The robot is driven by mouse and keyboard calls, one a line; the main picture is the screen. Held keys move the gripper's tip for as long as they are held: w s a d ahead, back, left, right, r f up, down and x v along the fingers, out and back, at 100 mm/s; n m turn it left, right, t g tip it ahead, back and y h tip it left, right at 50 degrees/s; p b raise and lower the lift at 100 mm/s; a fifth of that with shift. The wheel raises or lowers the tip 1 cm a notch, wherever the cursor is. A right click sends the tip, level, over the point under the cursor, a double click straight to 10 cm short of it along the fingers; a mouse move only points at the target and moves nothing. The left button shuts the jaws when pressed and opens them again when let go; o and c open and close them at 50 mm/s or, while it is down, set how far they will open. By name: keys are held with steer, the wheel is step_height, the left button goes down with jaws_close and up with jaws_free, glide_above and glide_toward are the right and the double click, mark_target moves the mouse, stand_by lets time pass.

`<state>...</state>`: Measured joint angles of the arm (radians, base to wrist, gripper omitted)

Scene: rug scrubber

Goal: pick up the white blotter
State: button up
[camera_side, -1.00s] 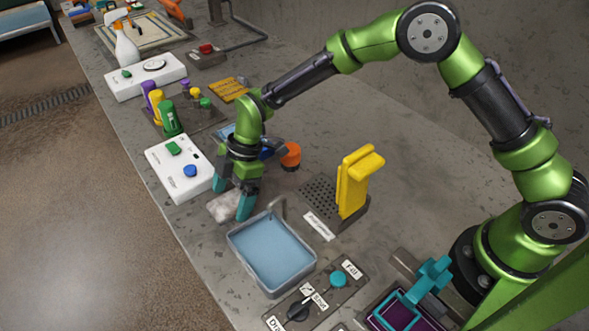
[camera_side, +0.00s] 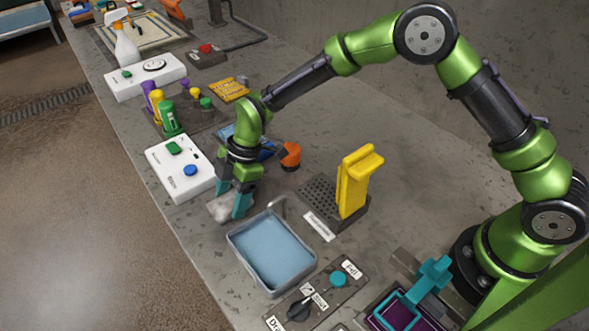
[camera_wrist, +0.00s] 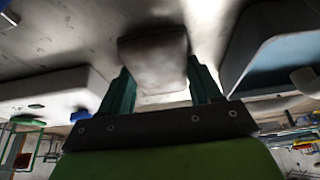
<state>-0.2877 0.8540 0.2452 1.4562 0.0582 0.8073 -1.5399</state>
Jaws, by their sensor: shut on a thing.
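The white blotter (camera_side: 222,207) is a small pale pad at the front of the bench, between the white button box and the blue basin. My gripper (camera_side: 231,200) points down over it, its teal fingers shut on the blotter. In the wrist view the blotter (camera_wrist: 153,62) shows as a greyish block between the two teal fingers (camera_wrist: 160,88). The fingers hide part of it in the side view. I cannot tell whether it is clear of the bench.
The basin of blue water (camera_side: 270,250) stands close to the right of my gripper, with a thin tap at its back. The white button box (camera_side: 181,167) is close to the left. A yellow-handled tool (camera_side: 353,185) stands upright on a dark base behind the basin.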

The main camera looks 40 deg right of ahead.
mark_target(233, 200)
steer(key=shift+c, duration=0.3)
step_height(233, 200, up, 10)
steer(key=shift+r, duration=0.15)
steer(key=o, duration=0.4)
steer(key=c, duration=0.4)
steer(key=shift+o, duration=0.2)
